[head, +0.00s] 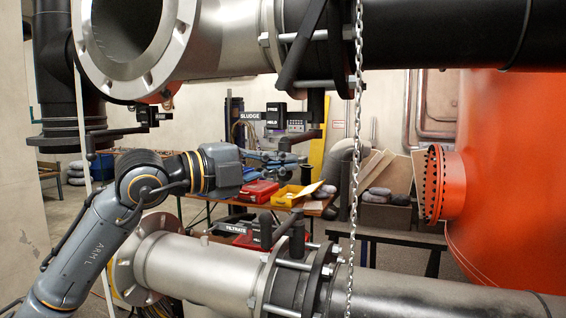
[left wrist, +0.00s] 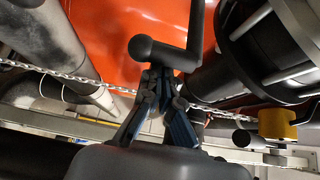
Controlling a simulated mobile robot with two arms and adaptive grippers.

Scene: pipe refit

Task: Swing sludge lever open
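The sludge lever (head: 313,133) hangs below the upper valve, right of the SLUDGE sign (head: 250,116). In the left wrist view the lever's dark bar and rounded crosswise grip (left wrist: 155,51) show just beyond my fingers. My left gripper (head: 286,157) reaches in from the left at the lever's grip. In the left wrist view its blue-padded fingers (left wrist: 160,82) converge at the grip, which covers part of the tips. Whether they clamp it is hidden. My right gripper is not in view.
A hanging chain (head: 355,150) runs down right of the lever. The upper pipe flange (head: 130,75) and the lower FILTRATE pipe (head: 200,268) bound the space. An orange tank (head: 515,150) stands at the right. A bench with red and yellow bins (head: 290,196) is behind.

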